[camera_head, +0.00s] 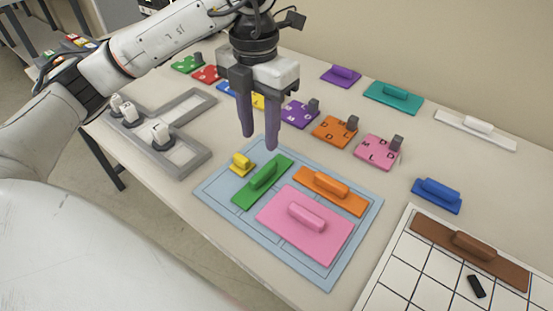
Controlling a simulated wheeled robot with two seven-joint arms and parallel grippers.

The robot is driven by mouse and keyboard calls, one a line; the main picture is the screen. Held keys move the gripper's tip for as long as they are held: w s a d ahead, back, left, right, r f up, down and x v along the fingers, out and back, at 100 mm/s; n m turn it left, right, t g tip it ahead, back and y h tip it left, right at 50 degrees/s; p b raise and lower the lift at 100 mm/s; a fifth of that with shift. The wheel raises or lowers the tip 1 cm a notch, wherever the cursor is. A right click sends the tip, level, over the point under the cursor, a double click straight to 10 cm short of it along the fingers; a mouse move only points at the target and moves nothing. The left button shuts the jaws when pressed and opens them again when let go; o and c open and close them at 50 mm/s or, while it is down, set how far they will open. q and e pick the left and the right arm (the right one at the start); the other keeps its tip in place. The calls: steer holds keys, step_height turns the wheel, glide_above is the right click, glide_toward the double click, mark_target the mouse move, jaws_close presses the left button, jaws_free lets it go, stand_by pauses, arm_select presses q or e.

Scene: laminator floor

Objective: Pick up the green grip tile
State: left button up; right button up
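The green grip tile (243,197) is a flat green strip with a raised green bar handle. It lies in the light blue tray (217,199), between a small yellow tile (240,168) and a large pink tile (320,239). My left gripper (258,141) points down above the table, just behind the tray and the green tile. Its two dark fingers are apart with nothing between them. My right gripper is not in this view.
An orange grip tile (347,199) shares the tray. Behind stand several lettered tiles, including orange (333,131) and pink (377,151) ones. A grey frame (185,156) lies left. A blue tile (436,196) and a white grid board (402,264) with a brown tile (437,235) lie right.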

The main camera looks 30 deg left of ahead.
mark_target(264, 170)
arm_select(q)
steer(key=f, duration=0.3)
steer(key=shift+s+f, duration=0.3)
steer(key=shift+s, duration=0.05)
steer(key=shift+d+f, duration=0.2)
steer(key=shift+f, duration=1.2)
steer(key=shift+d+f, duration=0.2)
steer(key=shift+f, duration=1.15)
steer(key=shift+c, duration=0.4)
steer(key=shift+w, duration=0.1)
jaws_close()
